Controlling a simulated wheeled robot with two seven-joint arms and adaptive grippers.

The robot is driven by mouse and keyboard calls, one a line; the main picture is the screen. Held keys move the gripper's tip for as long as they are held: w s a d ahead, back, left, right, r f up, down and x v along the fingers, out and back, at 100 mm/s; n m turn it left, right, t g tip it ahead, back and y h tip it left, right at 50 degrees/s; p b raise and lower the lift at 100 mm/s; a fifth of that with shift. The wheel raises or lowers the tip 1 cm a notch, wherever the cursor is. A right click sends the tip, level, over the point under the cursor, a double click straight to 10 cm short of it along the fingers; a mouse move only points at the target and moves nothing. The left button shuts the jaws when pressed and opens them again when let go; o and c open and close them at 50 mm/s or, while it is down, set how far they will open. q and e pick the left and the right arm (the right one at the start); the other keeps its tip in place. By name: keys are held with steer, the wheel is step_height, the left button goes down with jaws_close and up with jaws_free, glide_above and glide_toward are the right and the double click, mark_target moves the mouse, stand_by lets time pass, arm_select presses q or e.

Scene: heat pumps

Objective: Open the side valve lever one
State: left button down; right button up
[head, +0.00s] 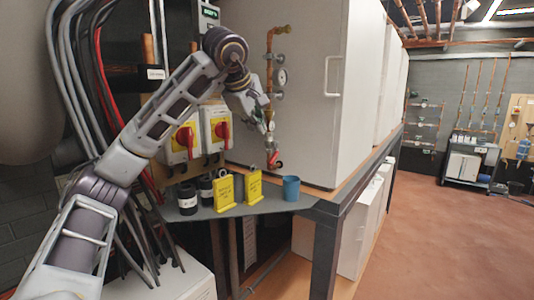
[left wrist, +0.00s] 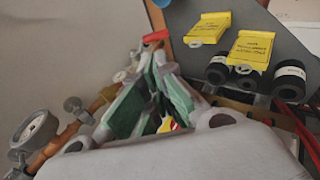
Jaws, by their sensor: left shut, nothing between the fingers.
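A copper pipe (head: 270,52) runs down the front of the white cabinet, with a round gauge (head: 282,77) beside it. At its lower end is a small valve with a red lever (head: 274,160). In the left wrist view the red lever (left wrist: 156,36) shows just beyond my fingertips, and the gauge (left wrist: 35,132) is at the left. My left gripper (head: 266,116) is beside the pipe, above the lever, with its fingers pointing down. Its green-padded fingers (left wrist: 155,62) are shut with nothing between them. Whether they touch the valve is unclear. My right gripper is not in view.
Two yellow boxes with red rotary switches (head: 185,137) (head: 222,129) are left of the valve. Below, a grey shelf (head: 262,207) holds yellow signs (head: 254,184), dark rolls (head: 187,199) and a blue cup (head: 291,188). The floor (head: 450,220) at right is clear.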

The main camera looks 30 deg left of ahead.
arm_select(q)
steer(key=p+x, duration=0.2)
steer(key=x, duration=1.2)
stand_by(0.8)
steer(key=shift+f+b, duration=0.15)
steer(key=shift+b, duration=0.6)
steer(key=shift+f+t+b, duration=0.15)
steer(key=shift+t+b, duration=0.35)
steer(key=shift+b, duration=0.15)
